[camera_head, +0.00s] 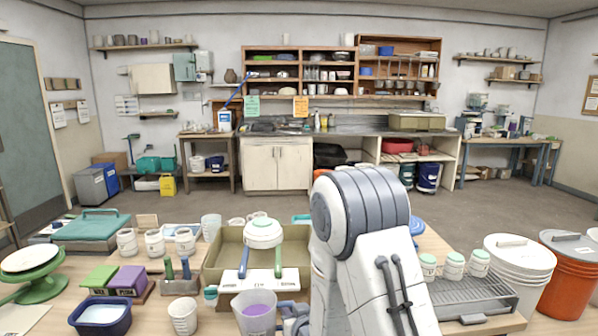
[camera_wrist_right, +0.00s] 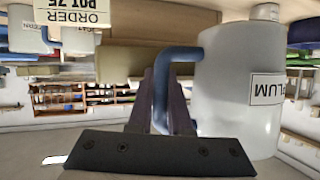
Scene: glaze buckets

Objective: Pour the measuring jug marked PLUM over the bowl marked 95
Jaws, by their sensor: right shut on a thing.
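The measuring jug marked PLUM (camera_wrist_right: 240,115) shows large in the right wrist view, which looks upside down; its label is partly cut off. My right gripper (camera_wrist_right: 165,95) is shut on the jug's blue handle (camera_wrist_right: 192,54). In the head view a translucent jug with purple glaze (camera_head: 256,311) stands out at the bottom centre, and my right gripper (camera_head: 291,318) is at its right side, mostly hidden by my arm. It looks upright. I cannot make out a bowl marked 95 in either view. My left gripper is not in view.
An olive tray (camera_head: 217,262) holds a pale round vessel with a mint top (camera_head: 263,232). White cups (camera_head: 184,314) and a navy tub (camera_head: 101,316) are left. A grey rack (camera_head: 471,296) and buckets (camera_head: 519,270) are right.

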